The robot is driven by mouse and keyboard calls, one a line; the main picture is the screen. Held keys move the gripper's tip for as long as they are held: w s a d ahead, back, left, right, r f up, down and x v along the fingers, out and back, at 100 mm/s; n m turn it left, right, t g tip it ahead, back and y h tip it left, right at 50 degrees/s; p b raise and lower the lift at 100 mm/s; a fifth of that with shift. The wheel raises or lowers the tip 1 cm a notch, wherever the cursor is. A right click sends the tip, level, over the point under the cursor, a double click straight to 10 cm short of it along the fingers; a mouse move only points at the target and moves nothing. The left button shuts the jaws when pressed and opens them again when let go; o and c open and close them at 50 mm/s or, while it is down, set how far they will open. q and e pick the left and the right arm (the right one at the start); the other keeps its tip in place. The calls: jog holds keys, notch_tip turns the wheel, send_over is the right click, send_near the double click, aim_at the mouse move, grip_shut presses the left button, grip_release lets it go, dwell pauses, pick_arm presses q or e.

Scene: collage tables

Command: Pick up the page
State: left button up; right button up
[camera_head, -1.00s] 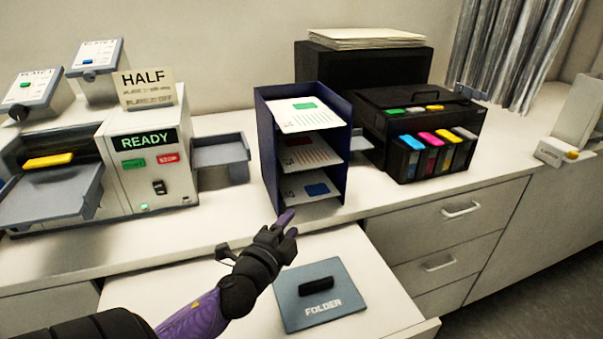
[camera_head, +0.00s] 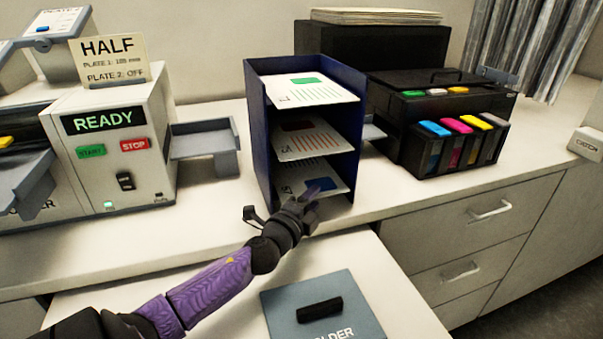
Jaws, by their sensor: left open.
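A navy shelf rack (camera_head: 258,150) stands on the counter with three tiers, each holding a white printed page. The top page (camera_head: 310,92) has a green block, the middle page (camera_head: 308,143) a dark red block, and the bottom page (camera_head: 290,184) a blue block. My left gripper (camera_head: 308,196) is open at the front of the bottom tier, with its fingers overlapping the bottom page in the view. I cannot tell whether it touches the page. Part of the bottom page is hidden behind the gripper. My right gripper is not in view.
A blue-grey folder (camera_head: 285,312) with a black handle lies on the lower surface in front. A machine reading READY (camera_head: 150,180) with a grey side tray (camera_head: 205,150) stands left. A black printer (camera_head: 410,95) with coloured cartridges stands right of the rack.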

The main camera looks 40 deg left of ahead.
pick_arm(q)
jog(key=x, duration=0.2)
jog(key=shift+w, duration=0.35)
jog(key=shift+c, duration=0.3)
grip_shut()
